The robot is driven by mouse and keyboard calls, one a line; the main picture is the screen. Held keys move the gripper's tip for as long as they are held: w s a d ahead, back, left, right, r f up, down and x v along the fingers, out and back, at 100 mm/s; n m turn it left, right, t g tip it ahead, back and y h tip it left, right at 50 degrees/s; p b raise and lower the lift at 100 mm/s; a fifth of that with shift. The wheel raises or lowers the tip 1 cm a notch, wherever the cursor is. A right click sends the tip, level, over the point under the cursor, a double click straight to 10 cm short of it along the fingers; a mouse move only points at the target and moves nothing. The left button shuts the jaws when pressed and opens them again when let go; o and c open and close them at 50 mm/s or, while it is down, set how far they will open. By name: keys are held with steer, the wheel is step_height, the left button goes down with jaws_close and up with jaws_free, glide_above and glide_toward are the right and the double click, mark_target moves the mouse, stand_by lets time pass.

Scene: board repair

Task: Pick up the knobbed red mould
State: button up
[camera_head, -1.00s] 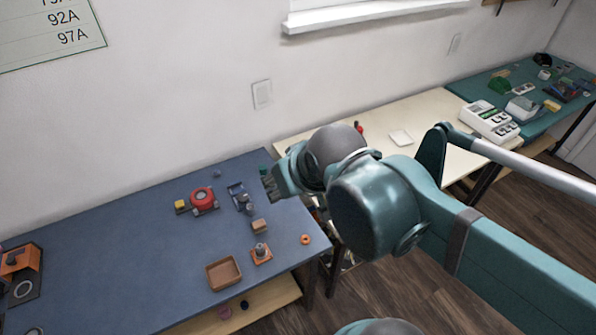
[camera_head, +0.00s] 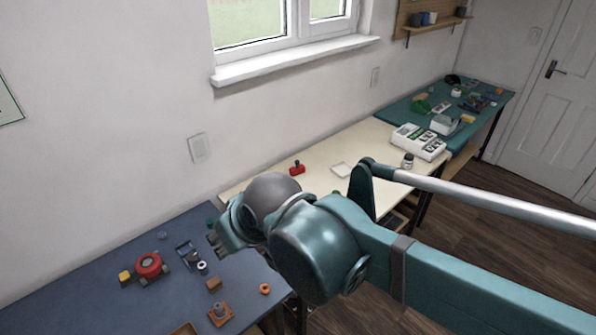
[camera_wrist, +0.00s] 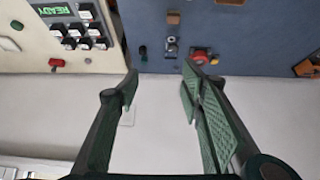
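The knobbed red mould (camera_head: 297,169) stands on the cream table (camera_head: 327,156) near the wall, a small red block with a dark knob on top. In the wrist view a small red piece, apparently the same mould (camera_wrist: 56,63), lies at the left on the cream surface. My gripper (camera_head: 217,243) is over the back right part of the blue table, to the left of the mould and well apart from it. In the wrist view my gripper (camera_wrist: 160,88) is open, with nothing between its fingers.
The blue table (camera_head: 75,290) holds a red round item (camera_head: 148,265), a small orange ring (camera_head: 265,288) and several small parts. A READY panel (camera_wrist: 72,22) shows in the wrist view.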

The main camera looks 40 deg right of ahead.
steer(key=shift+o, duration=0.3)
steer(key=o, duration=0.8)
steer(key=shift+c, duration=0.2)
steer(key=shift+r, duration=0.15)
